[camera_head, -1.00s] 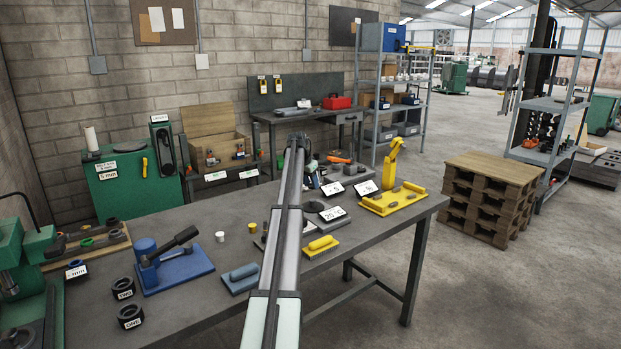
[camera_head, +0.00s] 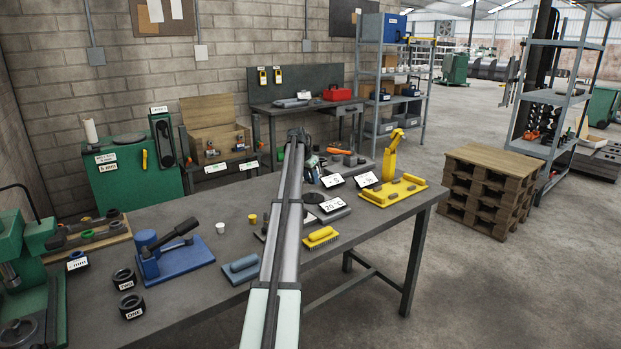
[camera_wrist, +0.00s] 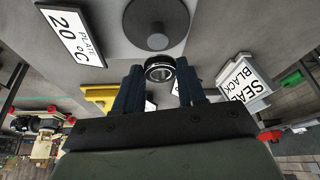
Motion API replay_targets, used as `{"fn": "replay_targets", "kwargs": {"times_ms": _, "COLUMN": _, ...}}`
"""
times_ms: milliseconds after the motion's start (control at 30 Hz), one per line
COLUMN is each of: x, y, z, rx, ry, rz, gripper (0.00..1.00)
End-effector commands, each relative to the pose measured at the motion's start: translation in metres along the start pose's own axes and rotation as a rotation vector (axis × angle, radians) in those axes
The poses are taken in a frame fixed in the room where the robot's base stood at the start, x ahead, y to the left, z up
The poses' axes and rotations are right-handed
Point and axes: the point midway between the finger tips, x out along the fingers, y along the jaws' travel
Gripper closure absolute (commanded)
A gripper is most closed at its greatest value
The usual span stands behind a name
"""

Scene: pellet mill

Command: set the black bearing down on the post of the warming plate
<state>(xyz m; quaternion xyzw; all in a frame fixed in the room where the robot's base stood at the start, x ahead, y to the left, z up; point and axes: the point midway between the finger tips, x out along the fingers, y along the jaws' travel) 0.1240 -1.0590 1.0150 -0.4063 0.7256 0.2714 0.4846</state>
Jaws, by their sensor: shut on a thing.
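My gripper (camera_wrist: 160,76) has its two dark blue fingers on either side of the black bearing (camera_wrist: 160,68), a small dark ring with a lighter rim, and is shut on it. The warming plate (camera_wrist: 176,14) is a dark round disc just beyond the bearing in the wrist view. Its short post (camera_wrist: 157,36) rises from the disc. The bearing appears close to the post but not around it; its height above the plate is hard to judge. In the head view the plate (camera_head: 313,197) lies right of my arm, by its 20 °C label (camera_head: 332,205). The bearing cannot be made out there.
A "seal black" label (camera_wrist: 243,82) stands near the right finger in the wrist view. The bench's front right is clear.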

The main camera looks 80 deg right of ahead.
Motion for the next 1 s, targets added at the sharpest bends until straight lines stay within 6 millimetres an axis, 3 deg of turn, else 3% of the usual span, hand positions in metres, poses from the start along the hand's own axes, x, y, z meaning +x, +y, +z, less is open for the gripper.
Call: {"fn": "replay_targets", "kwargs": {"times_ms": 1000, "x": 0.014, "y": 0.000, "z": 0.006, "rx": 0.000, "ry": 0.000, "rz": 0.000, "gripper": 1.00}}
